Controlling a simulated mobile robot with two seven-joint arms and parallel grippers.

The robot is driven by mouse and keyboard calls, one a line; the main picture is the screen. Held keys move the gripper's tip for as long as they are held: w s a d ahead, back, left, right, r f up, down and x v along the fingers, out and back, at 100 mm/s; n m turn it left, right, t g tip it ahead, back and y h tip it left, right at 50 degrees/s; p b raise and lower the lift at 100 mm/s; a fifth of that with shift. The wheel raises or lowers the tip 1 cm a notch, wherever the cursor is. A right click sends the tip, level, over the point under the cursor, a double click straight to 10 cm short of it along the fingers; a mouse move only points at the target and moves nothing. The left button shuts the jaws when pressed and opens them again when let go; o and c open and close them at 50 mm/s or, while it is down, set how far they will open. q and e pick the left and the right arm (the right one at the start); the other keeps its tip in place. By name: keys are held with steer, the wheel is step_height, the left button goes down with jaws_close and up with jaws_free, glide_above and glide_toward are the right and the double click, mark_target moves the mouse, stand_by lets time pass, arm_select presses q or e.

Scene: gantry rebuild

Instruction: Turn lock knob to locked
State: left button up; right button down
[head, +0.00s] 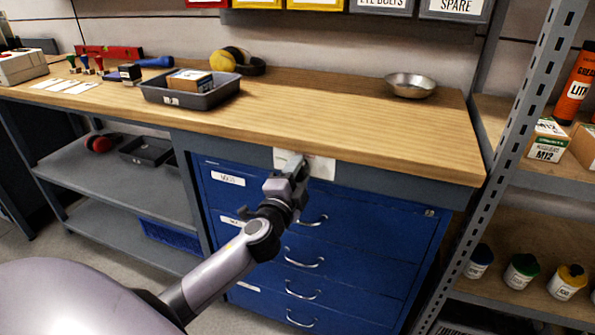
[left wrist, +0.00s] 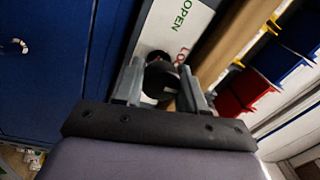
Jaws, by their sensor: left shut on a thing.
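The lock knob (left wrist: 160,77) is a dark round knob on a white plate (left wrist: 158,35) in the left wrist view. The plate carries green OPEN lettering and partly hidden red lettering that begins "LO". My left gripper (left wrist: 160,90) has one finger on each side of the knob and is shut on it. In the head view, my left gripper (head: 297,170) reaches the white plate (head: 321,167) under the front edge of the bench top and hides the knob. Which way the knob points I cannot tell. My right gripper is not in view.
Blue drawers (head: 345,250) with metal handles lie below and beside my left arm. The wooden bench top (head: 330,105) overhangs just above the gripper. A grey tray (head: 205,100) and a metal bowl (head: 410,86) stand on it. A metal shelf post (head: 520,120) rises at right.

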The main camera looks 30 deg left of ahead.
arm_select(q)
steer(key=shift+m, duration=0.6)
steer(key=o, duration=1)
steer(key=shift+o, duration=0.2)
